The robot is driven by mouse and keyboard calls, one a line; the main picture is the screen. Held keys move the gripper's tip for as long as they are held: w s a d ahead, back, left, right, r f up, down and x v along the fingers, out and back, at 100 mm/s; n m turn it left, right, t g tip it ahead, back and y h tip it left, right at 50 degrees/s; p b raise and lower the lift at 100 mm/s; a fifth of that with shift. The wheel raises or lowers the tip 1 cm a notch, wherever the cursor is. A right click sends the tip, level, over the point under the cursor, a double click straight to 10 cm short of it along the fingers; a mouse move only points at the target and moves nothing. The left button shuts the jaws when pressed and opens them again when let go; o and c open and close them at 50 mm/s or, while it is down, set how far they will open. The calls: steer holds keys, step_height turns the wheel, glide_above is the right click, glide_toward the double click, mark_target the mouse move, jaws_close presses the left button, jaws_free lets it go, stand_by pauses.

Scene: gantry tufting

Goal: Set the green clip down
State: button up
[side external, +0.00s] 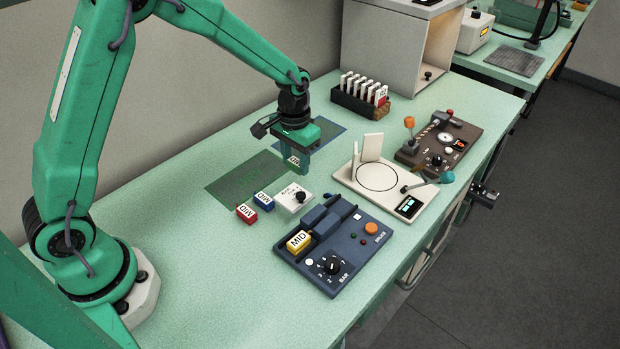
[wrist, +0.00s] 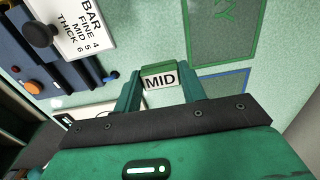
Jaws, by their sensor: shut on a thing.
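My gripper (side external: 299,162) is shut on the green clip (wrist: 159,70), a small block with a green top and a white MID label. The clip also shows in the side view (side external: 293,160), partly hidden by the fingers. It is over the bench near the right end of the dark green mat (side external: 240,184); I cannot tell its height. In the wrist view, the clip sits between both fingers, apart from the outlined green mat (wrist: 212,30).
A blue-outlined mat (side external: 328,129) lies behind my gripper. Red (side external: 246,213) and blue (side external: 263,201) clips and a white knob box (side external: 293,198) stand in front. A blue device (side external: 340,262) holds a yellow clip (side external: 299,241). A black rack (side external: 360,105) stands at the back.

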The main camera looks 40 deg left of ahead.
mark_target(295, 161)
steer(key=shift+f, duration=0.15)
steer(key=shift+f, duration=1.7)
steer(key=shift+f, duration=0.15)
steer(key=o, duration=1)
steer(key=r, duration=0.7)
steer(key=shift+a, duration=0.25)
steer(key=shift+r, duration=0.35)
